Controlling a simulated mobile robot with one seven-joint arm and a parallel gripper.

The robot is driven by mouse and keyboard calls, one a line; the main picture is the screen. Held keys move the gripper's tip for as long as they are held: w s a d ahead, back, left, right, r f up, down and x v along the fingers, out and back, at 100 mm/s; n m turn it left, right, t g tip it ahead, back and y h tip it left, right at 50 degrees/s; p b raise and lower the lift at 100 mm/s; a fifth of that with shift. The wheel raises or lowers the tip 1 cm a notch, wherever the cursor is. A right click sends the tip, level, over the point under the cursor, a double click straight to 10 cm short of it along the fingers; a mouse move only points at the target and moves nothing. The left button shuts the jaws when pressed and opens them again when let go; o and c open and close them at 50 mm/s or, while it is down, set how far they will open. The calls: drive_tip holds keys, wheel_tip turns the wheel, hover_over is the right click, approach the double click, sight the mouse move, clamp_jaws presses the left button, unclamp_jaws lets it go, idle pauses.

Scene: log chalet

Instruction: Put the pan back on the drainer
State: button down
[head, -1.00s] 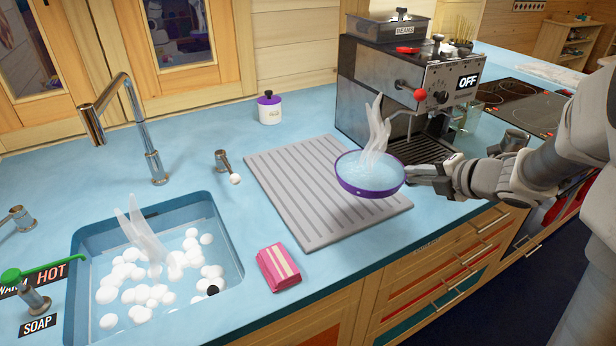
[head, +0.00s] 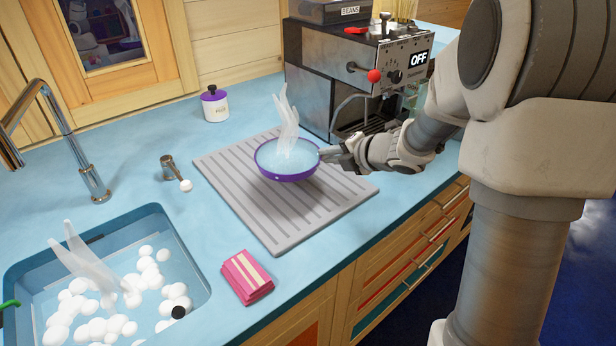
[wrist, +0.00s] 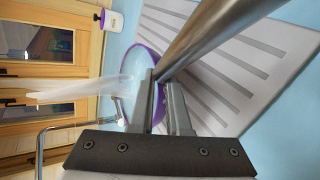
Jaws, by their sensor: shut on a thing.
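The pan (head: 287,160) has a purple rim and pale blue inside, with white steam rising from it. It is level over the middle and back of the grey ribbed drainer (head: 265,225). I cannot tell whether its base touches the drainer. My gripper (head: 338,155) is at the pan's right side, shut on its handle. In the wrist view the fingers (wrist: 165,108) close on the thick metallic handle (wrist: 205,35), with part of the purple rim (wrist: 152,52) behind them. The drainer (wrist: 215,70) shows below the handle there.
A coffee machine (head: 350,75) stands close behind my gripper.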

sight(318, 159)
drive_tip(key=w+a+f, duration=0.1)
drive_tip(key=a, duration=0.1)
drive_tip(key=w+a+f+b, duration=0.1)
drive_tip(key=a, duration=0.1)
drive_tip(key=shift+w+f, duration=0.3)
drive_tip(key=shift+f+b, duration=0.55)
drive_tip(key=shift+f, duration=1.35)
drive_tip(key=shift+f, duration=0.2)
drive_tip(key=c, duration=0.9)
unclamp_jaws()
drive_tip(key=shift+f, duration=0.1)
